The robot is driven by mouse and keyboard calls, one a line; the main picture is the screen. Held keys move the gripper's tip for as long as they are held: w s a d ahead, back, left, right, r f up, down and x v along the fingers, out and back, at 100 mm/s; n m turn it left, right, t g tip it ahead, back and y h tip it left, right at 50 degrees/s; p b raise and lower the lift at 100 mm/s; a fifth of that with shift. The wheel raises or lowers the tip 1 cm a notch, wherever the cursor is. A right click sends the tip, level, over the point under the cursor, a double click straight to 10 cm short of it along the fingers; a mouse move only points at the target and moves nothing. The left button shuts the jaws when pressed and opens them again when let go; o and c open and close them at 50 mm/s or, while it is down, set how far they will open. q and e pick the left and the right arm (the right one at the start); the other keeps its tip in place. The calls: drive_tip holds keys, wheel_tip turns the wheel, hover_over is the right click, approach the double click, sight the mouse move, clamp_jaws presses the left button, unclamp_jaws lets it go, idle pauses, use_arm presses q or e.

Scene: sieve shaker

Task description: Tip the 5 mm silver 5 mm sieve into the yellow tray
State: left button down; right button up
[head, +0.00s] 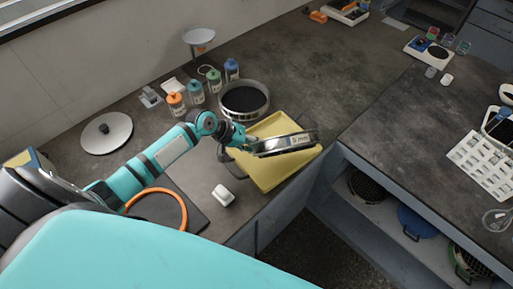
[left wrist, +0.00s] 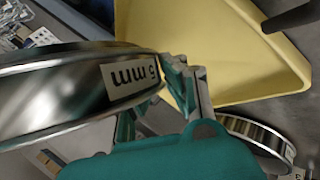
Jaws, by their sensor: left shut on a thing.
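The silver sieve with a "5 mm" label (head: 290,143) is held over the yellow tray (head: 270,178). My left gripper (head: 246,141) is shut on its left side. In the head view the sieve shows mostly its side wall, so it looks tilted; its inside is hidden. In the left wrist view the label reads upside down on the shiny wall of the sieve (left wrist: 60,95), beside my left gripper's fingers (left wrist: 188,85). The yellow tray (left wrist: 235,55) is behind them; its visible surface looks bare. My right gripper is not in view.
A silver sieve with dark contents (head: 243,98) stands behind the tray. Several capped bottles (head: 196,93) stand to its left. A white box-like object (head: 223,195) and an orange ring (head: 156,209) lie nearer. The counter's front edge is close to the tray.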

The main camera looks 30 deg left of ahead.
use_arm(q)
drive_tip(key=shift+w+a+f+n+g+h+b, duration=0.2)
drive_tip(key=shift+w+n+g+h+b, duration=0.1)
drive_tip(key=shift+g+h+b, duration=0.15)
drive_tip(key=g+h+b, duration=0.1)
drive_tip(key=n+g+h+b, duration=0.1)
drive_tip(key=f+n+g+h+b, duration=0.1)
drive_tip(key=b, duration=0.1)
drive_tip(key=shift+w+a+h, duration=0.25)
drive_tip(key=shift+w, duration=0.1)
drive_tip(key=shift+w+a+r+n+g+h+b, duration=0.15)
drive_tip(key=shift+n+g+h+b, duration=0.65)
drive_tip(key=shift+b, duration=0.45)
drive_tip(key=shift+t, duration=0.25)
drive_tip(key=y+p, duration=0.1)
drive_tip(key=p, duration=0.2)
drive_tip(key=s+r+m+t+y+p, duration=0.1)
drive_tip(key=p, duration=0.2)
drive_tip(key=shift+d+r+m+t, duration=0.15)
drive_tip(key=shift+d+m+t, duration=0.15)
drive_tip(key=shift+p, duration=0.4)
drive_tip(key=shift+f+y, duration=0.2)
drive_tip(key=shift+y, duration=0.1)
drive_tip(key=shift+w, duration=0.1)
